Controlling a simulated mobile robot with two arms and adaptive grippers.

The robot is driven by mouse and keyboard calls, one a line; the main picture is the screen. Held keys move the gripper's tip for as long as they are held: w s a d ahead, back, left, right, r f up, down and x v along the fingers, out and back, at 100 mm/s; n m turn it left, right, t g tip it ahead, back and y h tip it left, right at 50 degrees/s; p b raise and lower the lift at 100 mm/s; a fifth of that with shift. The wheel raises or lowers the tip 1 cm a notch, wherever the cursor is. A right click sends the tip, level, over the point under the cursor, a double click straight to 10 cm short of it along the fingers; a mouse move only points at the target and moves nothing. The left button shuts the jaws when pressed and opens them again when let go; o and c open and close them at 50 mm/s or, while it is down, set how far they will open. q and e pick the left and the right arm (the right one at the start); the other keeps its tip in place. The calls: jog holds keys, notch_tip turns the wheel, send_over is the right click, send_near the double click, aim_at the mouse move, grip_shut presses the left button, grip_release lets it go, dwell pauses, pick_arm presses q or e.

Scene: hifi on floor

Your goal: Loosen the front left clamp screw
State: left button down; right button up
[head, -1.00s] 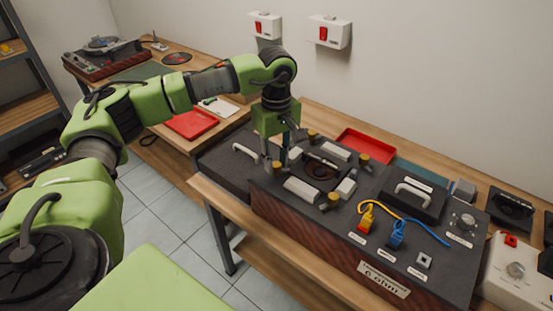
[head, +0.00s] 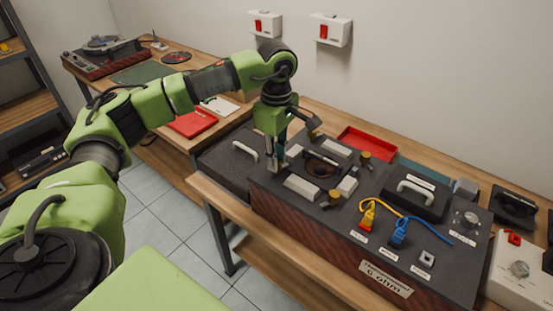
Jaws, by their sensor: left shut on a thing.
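A dark box with a wood-grained front (head: 330,243) stands on the bench. On its top is a round dark opening (head: 322,168) ringed by pale blocks and brass clamp screws. Three screws show: at the back (head: 312,135), at the right (head: 365,158) and at the front right (head: 334,197). My left gripper (head: 277,165) points straight down at the front left screw's place, left of the opening. It is shut on that screw, which its fingers mostly hide. My right gripper is out of view.
Yellow and blue plugs (head: 398,234) with cables sit on the box top, right of the opening. A handled dark plate (head: 418,195) is behind them. A red tray (head: 366,144) lies at the back. Another handle (head: 243,149) rises at the left.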

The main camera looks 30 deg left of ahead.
pick_arm(q)
jog(key=n, duration=0.3)
jog(key=shift+n+b, duration=0.35)
jog(key=shift+n, duration=0.05)
jog(key=n, duration=0.4)
jog(key=shift+n, duration=0.3)
jog(key=n, duration=0.4)
jog(key=shift+r+b, duration=0.1)
jog(key=shift+b, duration=0.2)
jog(key=shift+n, duration=2.2)
jog(key=c, duration=1.9)
grip_release()
notch_tip(320, 180, up, 12)
